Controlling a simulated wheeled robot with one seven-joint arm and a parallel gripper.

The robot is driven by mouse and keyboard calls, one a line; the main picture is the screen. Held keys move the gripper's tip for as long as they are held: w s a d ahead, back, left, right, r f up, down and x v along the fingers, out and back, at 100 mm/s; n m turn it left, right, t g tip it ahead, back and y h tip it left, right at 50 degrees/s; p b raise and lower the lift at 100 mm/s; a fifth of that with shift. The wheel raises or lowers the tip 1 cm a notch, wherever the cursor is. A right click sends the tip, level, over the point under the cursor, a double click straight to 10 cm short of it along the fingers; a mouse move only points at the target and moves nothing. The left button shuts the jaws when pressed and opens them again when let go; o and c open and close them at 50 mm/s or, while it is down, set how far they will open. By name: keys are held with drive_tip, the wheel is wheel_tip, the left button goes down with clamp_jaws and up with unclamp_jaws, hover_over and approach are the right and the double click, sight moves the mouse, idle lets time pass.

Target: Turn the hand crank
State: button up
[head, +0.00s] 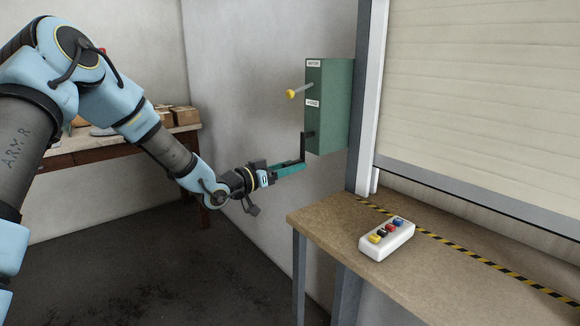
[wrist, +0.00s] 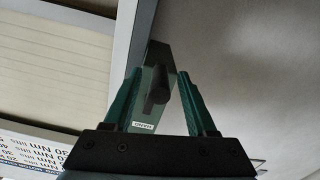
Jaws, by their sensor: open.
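The hand crank (head: 302,148) is a dark bent arm on the lower left side of a green box (head: 328,105) fixed to the wall. Its arm hangs down from the box. My gripper (head: 298,166) has teal fingers and reaches the crank's lower end from the left. In the wrist view, my gripper (wrist: 161,75) is open, with a finger on each side of the dark crank handle (wrist: 155,88). The handle points toward the camera, and gaps show between it and the fingers. The fingers partly hide the crank's lower end in the head view.
A yellow-knobbed lever (head: 292,94) sticks out of the box above the crank. A closed roller shutter (head: 480,95) and its frame stand to the right. A bench (head: 330,217) below holds a white button box (head: 387,238). A wooden table (head: 95,143) with cartons stands behind my arm.

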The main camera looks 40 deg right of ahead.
drive_tip(key=shift+c, duration=0.3)
clamp_jaws()
idle(1.0)
